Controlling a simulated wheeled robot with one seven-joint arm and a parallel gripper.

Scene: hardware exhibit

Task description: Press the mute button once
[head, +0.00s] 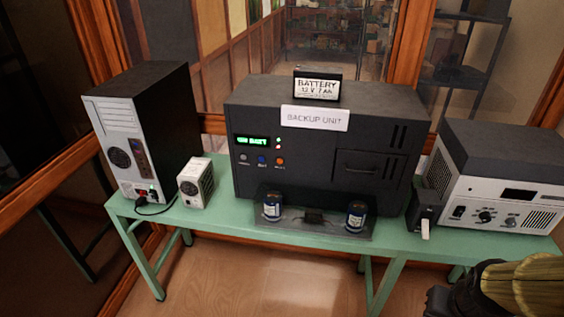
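A black backup unit (310,185) stands upright in the middle of the green bench, with a "BACKUP UNIT" label at its top. A lit green display (252,141) is on its left front, with small indicator lights beside it. Below are three round buttons: grey (243,158), blue (262,160) and orange-red (280,161). Their captions are too small to read surely, so I cannot tell which is mute. At the lower right edge, a dark and yellow shape seems to be my arm and gripper (440,301); no fingertips are distinguishable. Nothing touches the buttons.
A computer tower (125,140) and a small white device (196,184) stand left. Two blue-and-white cans (272,207) (356,216) stand on a clear tray before the unit. A grey device (495,185) stands right. A battery (318,86) sits on top.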

